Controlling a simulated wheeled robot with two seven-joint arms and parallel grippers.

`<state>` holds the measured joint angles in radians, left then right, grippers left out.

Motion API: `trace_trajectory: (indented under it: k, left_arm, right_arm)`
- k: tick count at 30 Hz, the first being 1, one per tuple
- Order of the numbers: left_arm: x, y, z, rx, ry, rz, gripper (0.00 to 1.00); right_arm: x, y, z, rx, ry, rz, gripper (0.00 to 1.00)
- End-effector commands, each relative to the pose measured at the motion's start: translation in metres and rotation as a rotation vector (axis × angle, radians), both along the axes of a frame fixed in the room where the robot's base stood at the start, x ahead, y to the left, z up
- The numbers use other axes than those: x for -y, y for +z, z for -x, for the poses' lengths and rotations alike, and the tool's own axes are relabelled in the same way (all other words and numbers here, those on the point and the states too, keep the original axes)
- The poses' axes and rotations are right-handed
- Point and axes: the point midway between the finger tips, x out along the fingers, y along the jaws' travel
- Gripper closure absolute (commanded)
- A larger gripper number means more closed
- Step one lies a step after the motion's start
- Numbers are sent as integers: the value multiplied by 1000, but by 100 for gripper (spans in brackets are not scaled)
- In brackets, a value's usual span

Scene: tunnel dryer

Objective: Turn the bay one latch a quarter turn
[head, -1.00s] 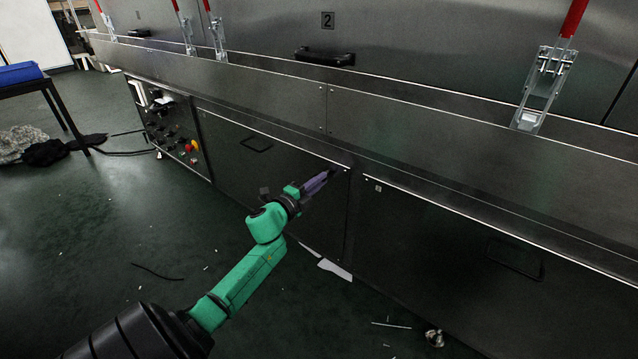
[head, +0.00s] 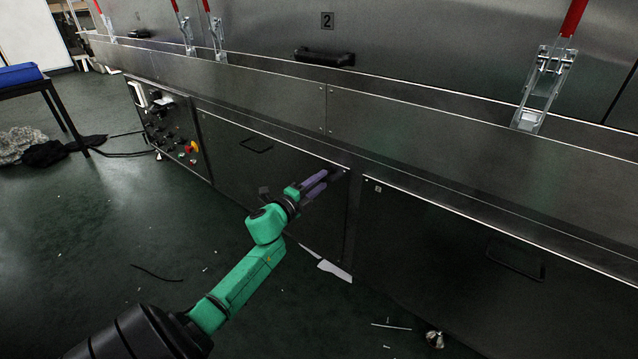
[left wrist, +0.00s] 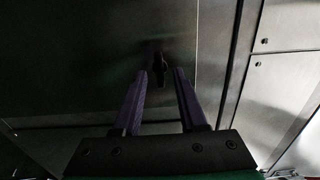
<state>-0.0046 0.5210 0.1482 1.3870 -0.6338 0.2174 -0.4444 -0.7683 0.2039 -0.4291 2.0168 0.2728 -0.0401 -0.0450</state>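The latch is a small dark handle (left wrist: 160,66) on a dark metal panel (left wrist: 90,60), lying lengthwise up the picture in the left wrist view. In the head view my gripper hides most of it, near the panel's upper right corner. My left gripper (head: 334,176) reaches to that corner from the left. Its two purple fingers (left wrist: 159,84) are apart, with the latch beyond and between their tips. I cannot tell whether they touch it. My right gripper is in neither view.
A long metal ledge (head: 420,120) runs above the lower panels, with red-handled clamps (head: 543,85) along it. A control box (head: 172,125) with knobs stands left of the latch panel. A white scrap (head: 335,270) lies on the floor below.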

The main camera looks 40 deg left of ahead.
Motion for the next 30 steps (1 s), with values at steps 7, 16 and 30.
trace_trajectory:
  k: [7, 16, 30]
  left_arm:
    - [1, 1, 15, -1, -1, 3, 59]
    - [2, 3, 97, -5, 2, 3, 59]
    - [3, 0, 146, 1, -1, 0, 59]
  right_arm:
    - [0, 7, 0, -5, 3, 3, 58]
    - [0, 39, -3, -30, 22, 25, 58]
    - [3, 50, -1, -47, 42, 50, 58]
